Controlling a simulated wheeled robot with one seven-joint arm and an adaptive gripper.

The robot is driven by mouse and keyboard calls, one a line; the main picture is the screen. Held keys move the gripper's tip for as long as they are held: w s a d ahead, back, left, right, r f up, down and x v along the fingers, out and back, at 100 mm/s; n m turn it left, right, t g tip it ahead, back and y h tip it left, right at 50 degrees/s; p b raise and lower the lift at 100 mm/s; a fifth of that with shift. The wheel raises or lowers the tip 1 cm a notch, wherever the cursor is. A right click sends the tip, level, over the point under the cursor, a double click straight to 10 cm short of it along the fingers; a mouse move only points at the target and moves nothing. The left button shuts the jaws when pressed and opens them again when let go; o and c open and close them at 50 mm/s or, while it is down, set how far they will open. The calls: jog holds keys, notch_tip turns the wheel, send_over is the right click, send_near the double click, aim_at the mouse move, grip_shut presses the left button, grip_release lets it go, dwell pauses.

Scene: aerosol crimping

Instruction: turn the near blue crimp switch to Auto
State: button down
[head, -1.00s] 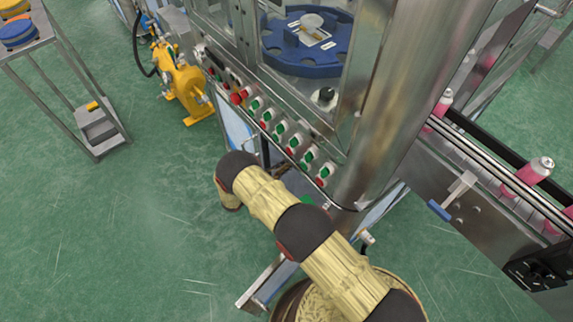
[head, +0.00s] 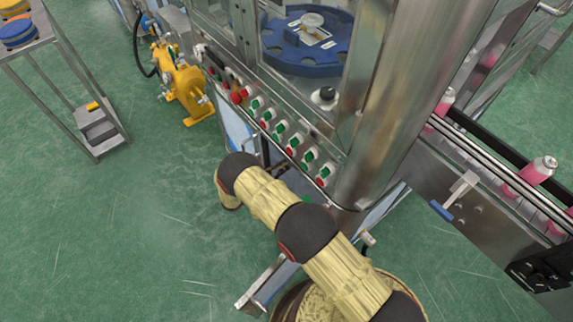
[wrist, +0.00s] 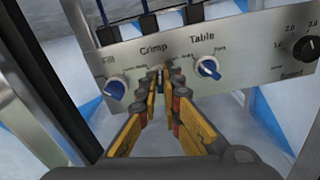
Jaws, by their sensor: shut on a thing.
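In the wrist view my gripper (wrist: 159,80) reaches up to a grey panel (wrist: 262,62). Its yellow and dark fingers are closed on the blue crimp switch, under the printed word Crimp. The fingers hide nearly all of the switch, so I cannot tell which way it points. The labels beside it are too small and partly covered to read surely. In the head view the gripper and this panel are hidden behind my arm and the machine.
A blue Fill switch (wrist: 115,88) is just left of my fingers, and a blue Table switch (wrist: 208,67) just right. A black knob (wrist: 306,48) is at the far right. A conveyor with pink cans (head: 537,170) runs right of the machine.

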jog(key=n, duration=1.1)
jog(key=shift+w+a+f, duration=0.2)
jog(key=shift+w, duration=0.05)
dwell(0.4)
jog(key=c, duration=2)
grip_release()
jog(key=v, duration=1.2)
